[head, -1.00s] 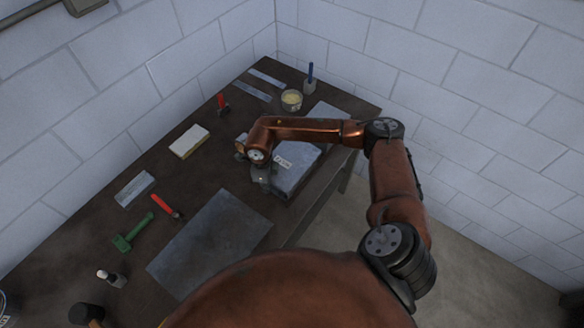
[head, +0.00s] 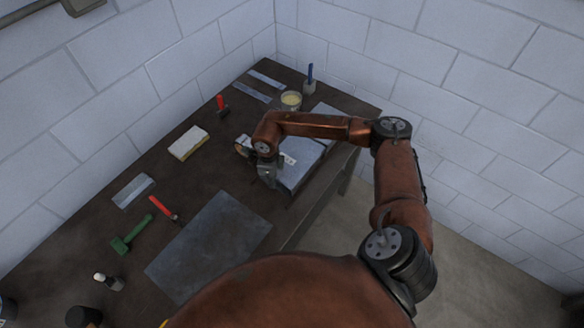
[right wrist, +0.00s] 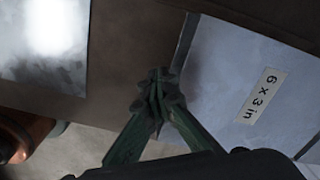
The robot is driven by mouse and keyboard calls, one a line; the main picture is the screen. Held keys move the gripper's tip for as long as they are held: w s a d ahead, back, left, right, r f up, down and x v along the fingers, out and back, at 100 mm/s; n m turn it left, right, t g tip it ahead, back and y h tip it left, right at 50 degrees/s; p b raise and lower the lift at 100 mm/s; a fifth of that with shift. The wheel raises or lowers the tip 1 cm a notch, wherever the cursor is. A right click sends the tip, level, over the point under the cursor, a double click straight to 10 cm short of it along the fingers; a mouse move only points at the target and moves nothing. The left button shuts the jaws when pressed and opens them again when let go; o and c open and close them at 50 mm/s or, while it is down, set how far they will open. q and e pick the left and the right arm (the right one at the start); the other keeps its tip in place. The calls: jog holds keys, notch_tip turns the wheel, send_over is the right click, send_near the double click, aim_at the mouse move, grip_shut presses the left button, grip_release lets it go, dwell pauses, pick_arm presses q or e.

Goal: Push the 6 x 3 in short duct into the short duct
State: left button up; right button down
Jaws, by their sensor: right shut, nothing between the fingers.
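The 6 x 3 in short duct (head: 304,163) is a grey metal box with a white label, lying near the table's right edge. In the right wrist view the duct (right wrist: 215,90) fills the right side, its label reading "6 x 3 in". My right gripper (head: 270,184) is shut and empty beside the duct's near end. In the right wrist view its closed fingertips (right wrist: 157,88) are just left of the duct's dark end edge; I cannot tell whether they touch. My forearm hides part of the duct. I cannot make out the other short duct separately. My left gripper is not in view.
A flat metal sheet (head: 210,243) lies nearer on the table (head: 160,250). A yellow-and-white block (head: 188,143), green tool (head: 130,236), red-handled tool (head: 162,208) and cup (head: 291,99) lie about. White block walls stand behind and left.

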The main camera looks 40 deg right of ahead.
aim_at(279, 174)
jog(key=shift+w+d+b, duration=0.25)
jog(key=shift+d, duration=0.45)
jog(key=shift+w+d+b, duration=0.25)
jog(key=shift+d, duration=0.5)
jog(key=shift+w+d+b, duration=0.25)
jog(key=shift+d, duration=0.45)
jog(key=shift+s+a, duration=0.25)
jog(key=shift+a, duration=0.5)
jog(key=shift+r+p, duration=1.9)
jog(key=shift+r, duration=1.65)
jog(key=shift+f, duration=0.1)
